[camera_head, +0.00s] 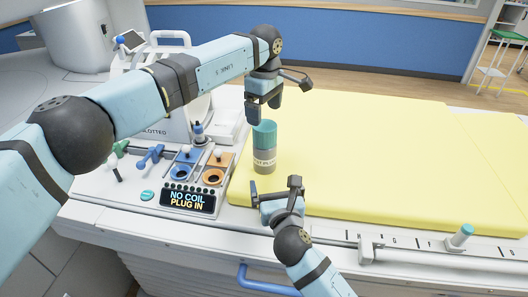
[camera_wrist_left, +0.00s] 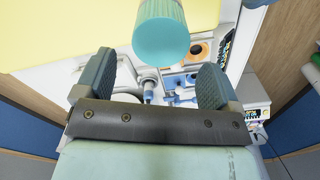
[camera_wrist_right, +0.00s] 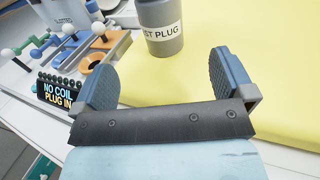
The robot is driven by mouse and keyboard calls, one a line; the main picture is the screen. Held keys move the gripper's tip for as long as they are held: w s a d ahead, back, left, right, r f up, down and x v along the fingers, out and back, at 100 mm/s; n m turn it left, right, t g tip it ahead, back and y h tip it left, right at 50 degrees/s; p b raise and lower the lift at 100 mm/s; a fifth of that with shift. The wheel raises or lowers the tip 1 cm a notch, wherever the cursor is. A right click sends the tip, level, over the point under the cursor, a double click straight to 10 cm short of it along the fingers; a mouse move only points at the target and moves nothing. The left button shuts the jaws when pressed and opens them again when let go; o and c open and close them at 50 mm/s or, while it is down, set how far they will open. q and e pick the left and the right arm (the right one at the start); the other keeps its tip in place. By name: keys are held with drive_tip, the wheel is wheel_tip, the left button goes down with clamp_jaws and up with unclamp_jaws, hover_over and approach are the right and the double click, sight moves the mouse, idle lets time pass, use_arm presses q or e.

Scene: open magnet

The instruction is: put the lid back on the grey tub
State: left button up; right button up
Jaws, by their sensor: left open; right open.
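The grey tub (camera_head: 265,158) stands upright on the yellow mat's left end, with a white label. A teal lid (camera_head: 265,133) sits on top of it with no visible gap; I cannot tell whether it is fully seated. The left wrist view shows the teal lid (camera_wrist_left: 161,38) close by; the right wrist view shows the tub's labelled side (camera_wrist_right: 160,28), lid out of frame. My left gripper (camera_head: 264,108) is open and empty, just above the lid. My right gripper (camera_head: 277,192) is open and empty, low in front of the tub, apart from it.
A control panel (camera_head: 190,198) reading "NO COIL PLUG IN" and blue and orange sockets (camera_head: 213,176) lie left of the tub. A small teal-topped cylinder (camera_head: 461,235) stands on the front rail at right. The yellow mat (camera_head: 370,150) is clear right of the tub.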

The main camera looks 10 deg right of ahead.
sight(267, 157)
use_arm(q)
drive_tip(key=shift+s+r, duration=0.1)
drive_tip(key=shift+s, duration=0.05)
use_arm(e)
drive_tip(key=w, duration=1.3)
drive_tip(key=shift+w+d, duration=0.25)
drive_tip(key=shift+w, duration=0.1)
